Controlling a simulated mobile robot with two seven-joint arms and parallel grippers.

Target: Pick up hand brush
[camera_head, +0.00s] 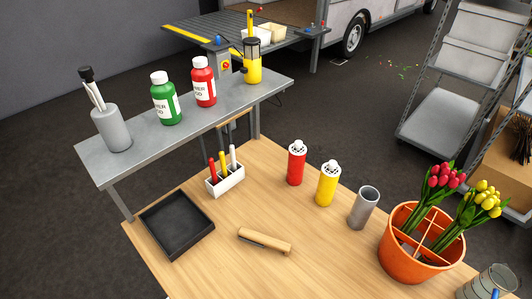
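What looks like the hand brush (265,241) lies on the wooden table in the head view, right of the black tray. It has a light wooden body with a darker strip along its lower left side. It lies apart from the other things, with bare wood around it. Neither of my grippers is in view.
The wooden table (225,260) holds a black tray (177,224), a white marker holder (225,180), a red bottle (296,162), a yellow bottle (327,184), a grey cup (363,207) and an orange tulip pot (398,256). A grey shelf (145,143) stands behind.

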